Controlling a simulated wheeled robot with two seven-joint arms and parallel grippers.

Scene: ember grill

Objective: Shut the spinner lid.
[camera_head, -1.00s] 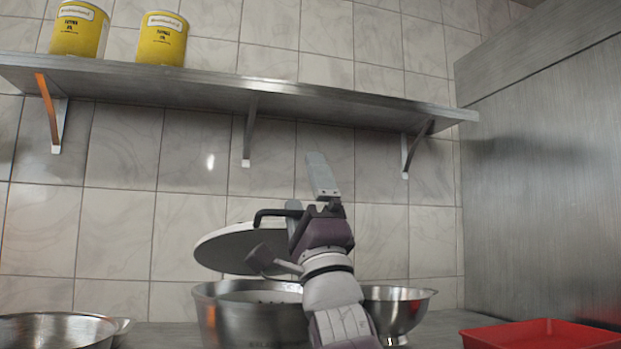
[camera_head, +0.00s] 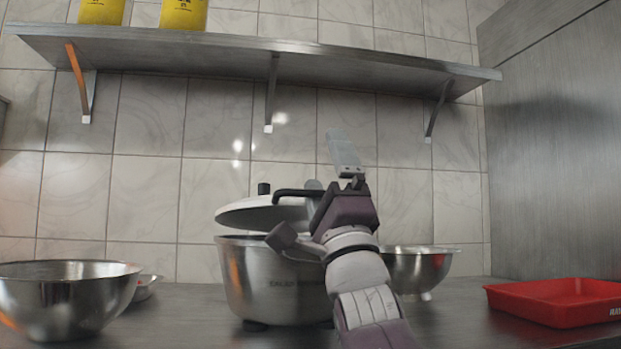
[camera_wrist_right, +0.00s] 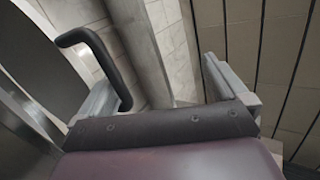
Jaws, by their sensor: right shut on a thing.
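The salad spinner (camera_head: 275,283) is a steel pot on the counter, centre. Its pale round lid (camera_head: 255,214) sits above the rim, slightly tilted, with a dark gap between lid and pot at the left. A black knob (camera_head: 264,188) stands on the lid, and a black bent handle (camera_head: 292,193) runs to my right gripper (camera_head: 328,168). My right gripper is shut on this handle; the handle also shows in the right wrist view (camera_wrist_right: 98,55), beside the left finger. My wrist hides the lid's right side. My left gripper is not in view.
A steel bowl (camera_head: 65,300) stands at the left, with a smaller one (camera_head: 147,288) behind it. A steel colander (camera_head: 420,265) is close right of the spinner. A red tray (camera_head: 555,303) lies at the right. A shelf (camera_head: 240,60) with yellow cans hangs above.

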